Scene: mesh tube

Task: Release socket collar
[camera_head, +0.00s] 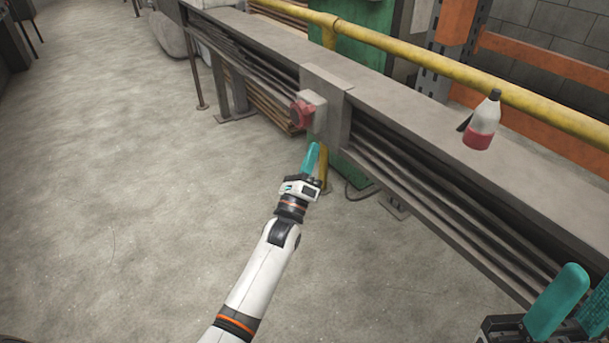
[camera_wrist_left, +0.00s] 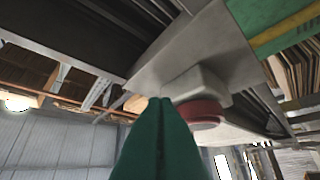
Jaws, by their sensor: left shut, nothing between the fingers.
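The red socket collar (camera_head: 301,114) sits on a pale grey socket box, which is fixed to a grey plate on the side of the long bench. In the left wrist view the collar (camera_wrist_left: 203,112) is to the right of my fingertips. My left gripper (camera_head: 314,146) has its teal fingers shut and empty. They are just below and to the right of the collar in the head view and look apart from it.
A bottle (camera_head: 483,122) with red contents stands on the bench top (camera_head: 420,125). A yellow pipe (camera_head: 460,80) runs behind the bench. A green cabinet (camera_head: 365,42) and an orange rack (camera_head: 540,65) are farther back. The concrete floor (camera_head: 130,180) to the left is clear.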

